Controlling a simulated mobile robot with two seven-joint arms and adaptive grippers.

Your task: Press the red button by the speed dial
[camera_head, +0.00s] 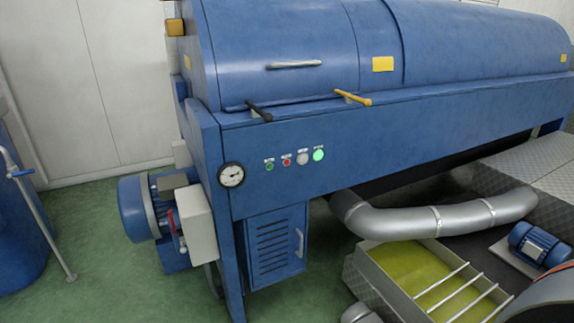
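A small red button (286,161) sits on the front panel of the large blue machine (390,130). A small green button (269,166) is to its left. A pale grey round control (303,158), which may be the speed dial, is just to its right. A bright green lit round light or button (318,155) is at the right end of the row. A white-faced gauge with a needle (231,175) sits further left and lower on the panel. The labels above the controls are too small to read. Neither of my grippers shows in the head view.
Two handles, black (259,111) and yellow (353,98), stick out above the controls. A blue motor (135,208) and grey box (198,225) stand at the lower left. A silver pipe (400,222) and a basin of yellow-green liquid (400,275) are at lower right.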

